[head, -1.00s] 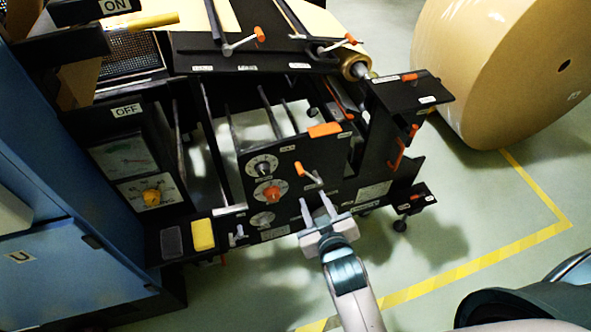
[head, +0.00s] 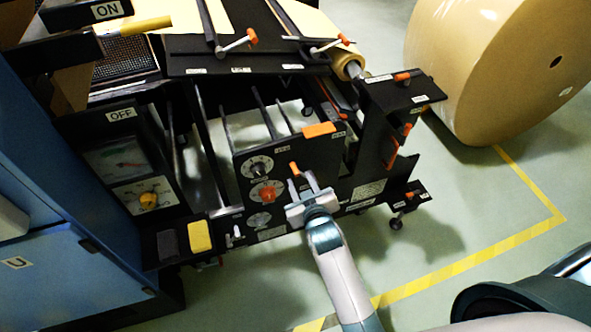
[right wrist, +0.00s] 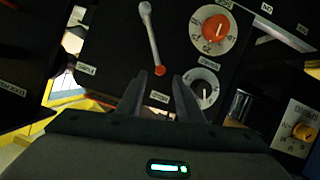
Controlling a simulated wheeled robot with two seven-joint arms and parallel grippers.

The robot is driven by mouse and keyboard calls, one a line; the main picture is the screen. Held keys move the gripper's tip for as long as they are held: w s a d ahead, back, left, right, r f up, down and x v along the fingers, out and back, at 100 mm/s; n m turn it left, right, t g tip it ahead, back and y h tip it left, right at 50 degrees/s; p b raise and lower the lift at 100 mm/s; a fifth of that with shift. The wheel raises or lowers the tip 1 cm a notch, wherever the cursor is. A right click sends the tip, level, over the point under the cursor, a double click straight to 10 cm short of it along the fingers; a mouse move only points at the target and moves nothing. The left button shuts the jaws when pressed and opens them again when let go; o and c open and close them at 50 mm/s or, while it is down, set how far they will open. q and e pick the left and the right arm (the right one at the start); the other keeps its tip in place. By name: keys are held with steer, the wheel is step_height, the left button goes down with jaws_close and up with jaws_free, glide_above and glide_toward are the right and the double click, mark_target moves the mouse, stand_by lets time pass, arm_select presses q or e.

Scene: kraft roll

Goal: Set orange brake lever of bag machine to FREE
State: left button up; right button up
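The bag machine's black front panel (head: 335,160) carries a small lever with a white rod and an orange tip (head: 294,168). In the right wrist view the lever (right wrist: 151,38) slants across the panel, its orange end nearest my fingers. Small labels lie around it, too small to read surely. My right gripper (head: 300,186) is open and empty, close in front of the lever. In the right wrist view its two fingers (right wrist: 164,98) stand apart, with the orange tip just beyond the gap. Contact is not visible. My left gripper is not in view.
Dials, one with an orange knob (head: 267,192), sit left of the lever. An orange block (head: 319,130) tops the panel. Two other orange-tipped levers (head: 250,36) are on the upper deck. A large kraft roll (head: 490,70) stands right. Floor with yellow tape (head: 480,250) is open.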

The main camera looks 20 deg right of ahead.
mark_target(297, 175)
steer(key=x, duration=0.7)
steer(key=shift+w, duration=0.1)
jaws_close()
